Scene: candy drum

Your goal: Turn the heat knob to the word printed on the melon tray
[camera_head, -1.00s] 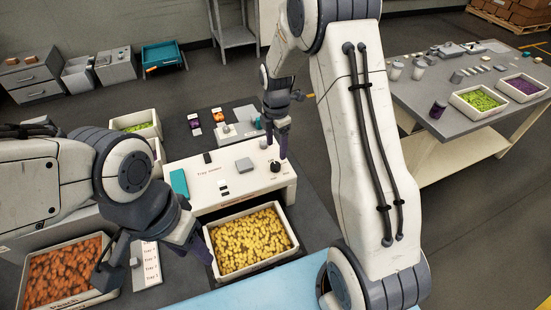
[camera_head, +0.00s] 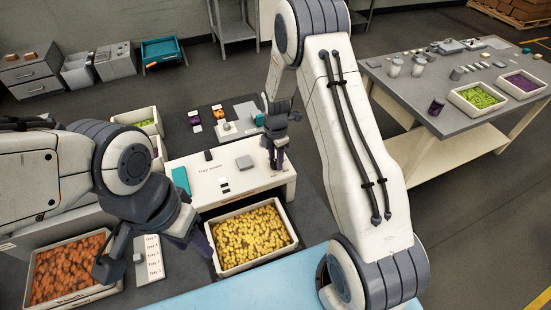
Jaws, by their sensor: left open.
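The heat knob, dark in the earlier view, sat on the right of the white control box (camera_head: 215,193); my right gripper (camera_head: 276,163) now covers it. The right fingers point down at that spot, and whether they touch or grip the knob cannot be told. My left gripper (camera_head: 199,243) is open, just left of the tray of yellow candies (camera_head: 297,240). A tray of orange candies (camera_head: 120,285) stands at the lower left. I cannot read which tray is marked melon.
A labelled strip (camera_head: 153,257) lies left of the yellow tray. A side table (camera_head: 420,112) at the right holds green (camera_head: 477,100) and purple (camera_head: 523,88) candy trays.

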